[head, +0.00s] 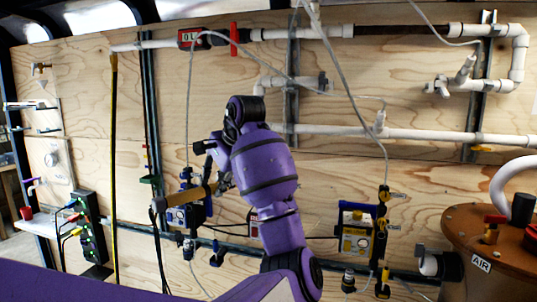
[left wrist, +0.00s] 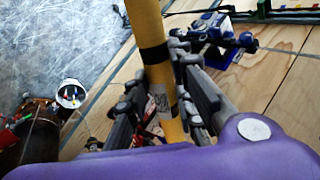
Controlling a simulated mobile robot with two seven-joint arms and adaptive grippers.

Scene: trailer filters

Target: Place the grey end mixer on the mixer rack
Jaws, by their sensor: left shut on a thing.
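My left gripper (head: 218,183) is in front of the plywood wall, left of centre in the head view. It is shut on a yellow-tan tube, which I take to be the mixer (head: 190,194). In the head view the tube lies nearly level, with a dark grey end (head: 158,205) at its left. In the left wrist view, the fingers (left wrist: 168,112) close around the yellow tube (left wrist: 148,28), which has a black band and a printed label. Its far end is out of that view. I cannot tell which wall fitting is the mixer rack. My right gripper is not in view.
A long yellow-and-black pole (head: 113,170) stands against the wall at left. Blue devices (head: 187,215) and a yellow-faced box (head: 356,232) sit on the wall. White pipes (head: 420,134) run above. A brown tank (head: 515,245) stands at right.

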